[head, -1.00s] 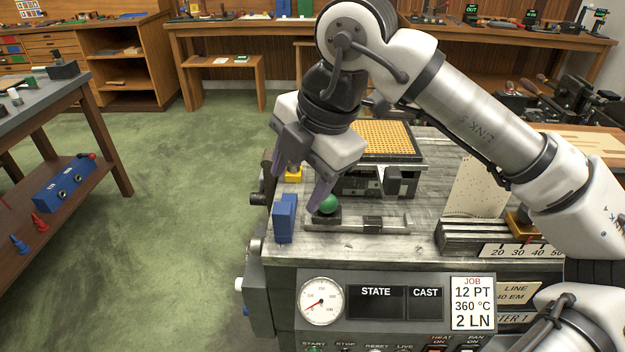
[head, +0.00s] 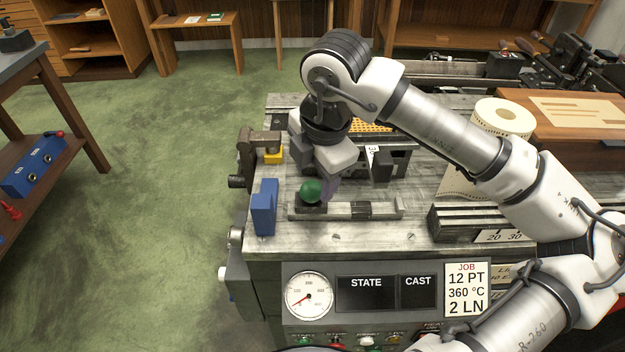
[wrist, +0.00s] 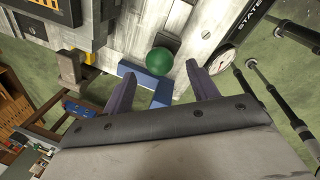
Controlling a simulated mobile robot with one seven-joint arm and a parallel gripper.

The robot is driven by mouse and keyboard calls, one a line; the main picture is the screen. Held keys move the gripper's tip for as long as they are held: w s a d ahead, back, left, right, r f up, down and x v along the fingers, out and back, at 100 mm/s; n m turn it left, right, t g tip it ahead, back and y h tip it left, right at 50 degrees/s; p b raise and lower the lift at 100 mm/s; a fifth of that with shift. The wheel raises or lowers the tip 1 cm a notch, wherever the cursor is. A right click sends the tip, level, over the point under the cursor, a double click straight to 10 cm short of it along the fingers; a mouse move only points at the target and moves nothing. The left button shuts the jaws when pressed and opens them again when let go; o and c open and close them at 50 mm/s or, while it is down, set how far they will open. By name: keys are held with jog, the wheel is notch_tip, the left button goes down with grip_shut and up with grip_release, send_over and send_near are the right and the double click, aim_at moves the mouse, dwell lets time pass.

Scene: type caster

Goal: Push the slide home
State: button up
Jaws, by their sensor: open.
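The slide is a small metal block with a round green knob (head: 311,190), at the left end of a flat metal track (head: 378,209) on the machine top. The knob also shows in the wrist view (wrist: 159,60), just beyond the fingertips and between their lines. My gripper (head: 326,186) is open and empty, with purple fingers, beside and behind the knob in the head view. In the wrist view my gripper (wrist: 162,76) has its fingers spread wide. I cannot tell whether a finger touches the knob.
A blue upright bracket (head: 264,207) stands just left of the track; the wrist view shows it between my fingers. A yellow block (head: 273,155) and a dark clamp arm (head: 258,140) are behind it. A gauge (head: 309,295) and dark displays are on the front panel.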

aim_at(313, 185)
jog(key=shift+w+a+f, duration=0.15)
jog(key=shift+w+f, duration=0.05)
jog(key=shift+f, duration=0.75)
jog(key=shift+w+a+f, duration=0.1)
jog(key=shift+w+f, duration=0.05)
jog(key=shift+f, duration=0.8)
